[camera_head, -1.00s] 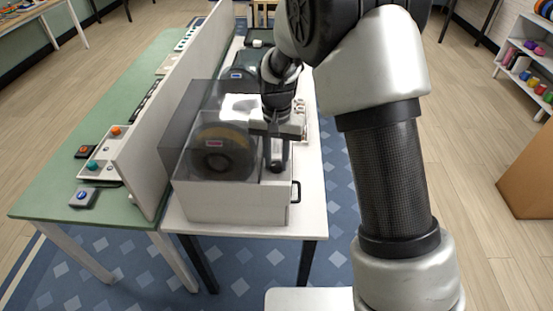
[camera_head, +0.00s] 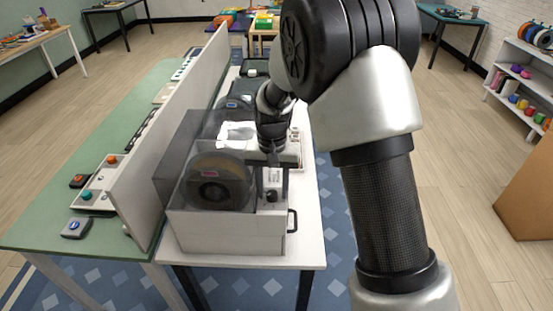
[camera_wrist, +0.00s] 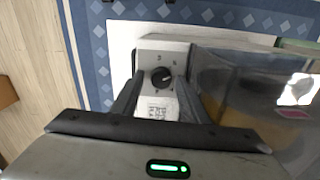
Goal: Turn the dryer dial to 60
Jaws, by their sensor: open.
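The dryer (camera_head: 225,232) is a pale box on the white table, with a smoky clear cover and a spool inside. Its black round dial (camera_head: 272,195) is on the narrow panel right of the spool. The wrist view shows the dial (camera_wrist: 161,77) from above, with small markings around it that I cannot read; a light pointer mark seems to point up and right. My gripper (camera_head: 272,170) is open and empty over this panel. In the wrist view its two dark fingers are on either side of the dial; I cannot tell whether they touch it.
The smoky cover (camera_wrist: 235,85) is close to the right of my fingers in the wrist view. A tall white divider (camera_head: 165,145) separates the dryer from the green table (camera_head: 45,215) with buttons. A black handle (camera_head: 292,221) projects from the dryer's right side. Patterned carpet lies to the right.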

